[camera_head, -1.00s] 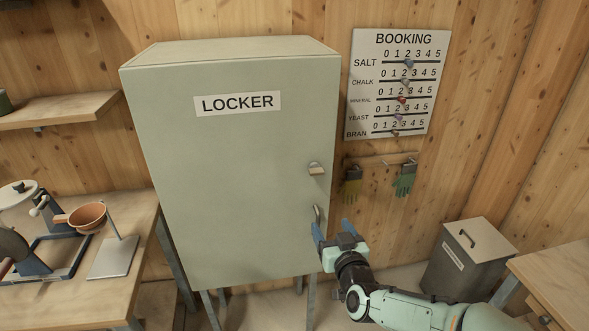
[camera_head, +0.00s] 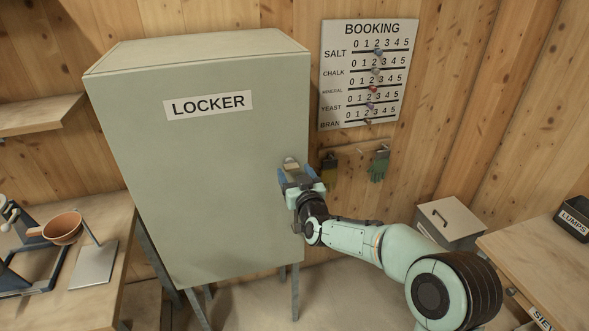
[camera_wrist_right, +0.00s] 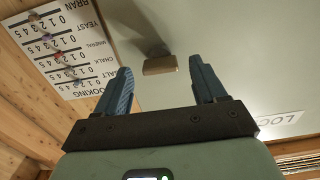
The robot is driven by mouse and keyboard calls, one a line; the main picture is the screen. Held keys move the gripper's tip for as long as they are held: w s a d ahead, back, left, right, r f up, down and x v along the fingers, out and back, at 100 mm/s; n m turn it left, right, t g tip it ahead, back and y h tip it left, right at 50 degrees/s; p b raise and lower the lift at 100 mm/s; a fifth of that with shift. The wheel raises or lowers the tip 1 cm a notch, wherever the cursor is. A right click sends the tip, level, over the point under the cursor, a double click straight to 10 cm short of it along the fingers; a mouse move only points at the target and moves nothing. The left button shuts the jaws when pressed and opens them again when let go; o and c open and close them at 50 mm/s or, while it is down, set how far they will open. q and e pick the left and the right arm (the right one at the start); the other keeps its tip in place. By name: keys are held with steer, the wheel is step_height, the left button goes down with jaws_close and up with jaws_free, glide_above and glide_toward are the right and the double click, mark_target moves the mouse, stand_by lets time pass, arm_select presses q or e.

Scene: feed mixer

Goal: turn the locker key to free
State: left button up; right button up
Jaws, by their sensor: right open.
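The grey-green locker (camera_head: 200,170) stands against the wooden wall with its door shut. The locker key (camera_head: 291,164), a small tan, flat-ended piece, sticks out near the right edge of the door. My right gripper (camera_head: 297,174) is open in front of the door at the key, with its blue fingers apart. In the right wrist view the key (camera_wrist_right: 160,66) shows between the two fingers (camera_wrist_right: 162,82), with a gap on each side, so the fingers do not hold it. The door handle is hidden behind my right gripper and wrist. My left gripper is not in view.
The booking board (camera_head: 368,75) hangs on the wall right of the locker, with gloves (camera_head: 379,163) on a rail below it. A lidded grey bin (camera_head: 447,222) stands at right. A bench with a brown bowl (camera_head: 62,228) is at left, and another bench (camera_head: 545,260) at right.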

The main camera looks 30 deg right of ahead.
steer(key=shift+w+d, duration=0.1)
steer(key=shift+w, duration=0.3)
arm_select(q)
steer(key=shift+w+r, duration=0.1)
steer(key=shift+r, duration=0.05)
